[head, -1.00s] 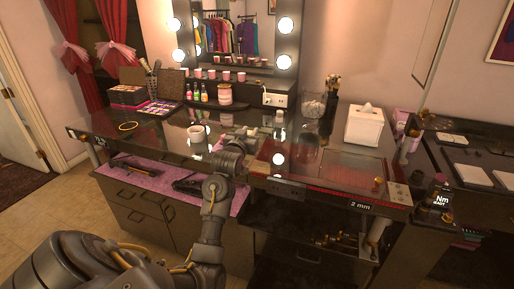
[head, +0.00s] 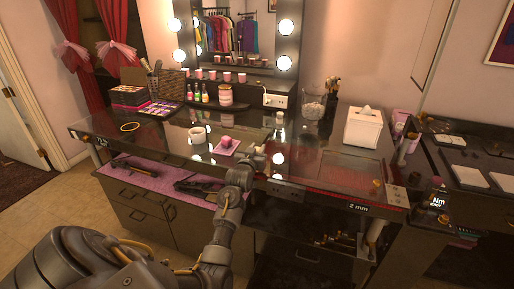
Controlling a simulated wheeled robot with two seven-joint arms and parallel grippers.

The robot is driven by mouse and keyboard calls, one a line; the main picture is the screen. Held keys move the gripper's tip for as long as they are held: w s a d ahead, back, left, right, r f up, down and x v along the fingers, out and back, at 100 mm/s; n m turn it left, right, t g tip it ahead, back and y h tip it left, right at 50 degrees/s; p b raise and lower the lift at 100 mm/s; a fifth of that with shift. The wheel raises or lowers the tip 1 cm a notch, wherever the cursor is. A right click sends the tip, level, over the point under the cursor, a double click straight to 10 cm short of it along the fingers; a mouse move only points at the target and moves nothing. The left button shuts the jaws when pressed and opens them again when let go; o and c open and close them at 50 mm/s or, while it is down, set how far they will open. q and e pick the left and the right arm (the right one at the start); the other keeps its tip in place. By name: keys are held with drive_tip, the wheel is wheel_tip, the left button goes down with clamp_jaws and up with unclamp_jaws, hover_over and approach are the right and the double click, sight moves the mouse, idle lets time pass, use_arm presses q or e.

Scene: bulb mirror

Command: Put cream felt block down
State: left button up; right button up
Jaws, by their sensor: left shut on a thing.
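My left gripper (head: 256,160) is over the front middle of the glossy dark vanity top (head: 320,165). It is shut on a small pale thing that looks like the cream felt block (head: 261,150). The block is mostly hidden by the gripper and too small to show clearly. I cannot tell whether it touches the top. My right gripper is not in view.
A pink piece (head: 226,141) sits on a pale pink square (head: 225,148) left of my gripper, beside a white cup (head: 198,135). A tissue box (head: 363,127) and glass jar (head: 312,106) stand right. Bright bulb reflections show on the top.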

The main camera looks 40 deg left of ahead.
use_arm(q)
drive_tip(key=shift+f, duration=0.15)
drive_tip(key=shift+f, duration=0.15)
drive_tip(key=o, duration=1)
drive_tip(key=shift+c, duration=0.2)
drive_tip(key=shift+f+b, duration=0.1)
drive_tip(key=shift+b, duration=0.5)
drive_tip(key=b+v, duration=0.2)
drive_tip(key=v, duration=0.8)
drive_tip(key=shift+s, duration=0.45)
